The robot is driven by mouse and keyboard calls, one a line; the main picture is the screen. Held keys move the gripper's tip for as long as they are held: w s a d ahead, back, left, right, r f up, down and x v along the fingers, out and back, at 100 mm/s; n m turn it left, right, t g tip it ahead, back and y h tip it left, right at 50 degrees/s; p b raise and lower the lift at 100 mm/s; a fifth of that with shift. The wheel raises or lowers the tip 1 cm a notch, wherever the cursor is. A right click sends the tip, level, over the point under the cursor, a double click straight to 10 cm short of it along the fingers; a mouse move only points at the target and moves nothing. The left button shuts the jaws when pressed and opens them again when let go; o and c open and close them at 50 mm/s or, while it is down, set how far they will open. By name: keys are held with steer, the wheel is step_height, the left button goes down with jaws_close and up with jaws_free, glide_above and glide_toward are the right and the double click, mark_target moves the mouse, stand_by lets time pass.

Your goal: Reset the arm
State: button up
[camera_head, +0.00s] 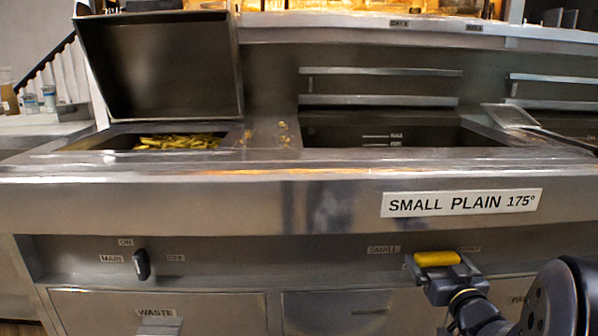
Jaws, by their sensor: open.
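My gripper (440,277) is at the lower right, in front of the fryer's front panel (320,258). It is open. A yellow block (437,258) shows right at its fingertips, between the "SMALL" label (384,249) and another small label. I cannot tell whether the block is part of the panel or of the gripper, or whether they touch. My dark arm comes in from the lower right corner and hides part of the panel and a drawer.
The steel counter edge (250,200) runs across above the gripper, with a "SMALL PLAIN 175°" sign (462,203). Chips (178,142) lie in the left bay under a raised steel lid (160,65). A black main switch (141,264) and drawers (230,310) are at lower left.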

steer(key=shift+s+r+m, duration=0.1)
steer(key=shift+m, duration=0.3)
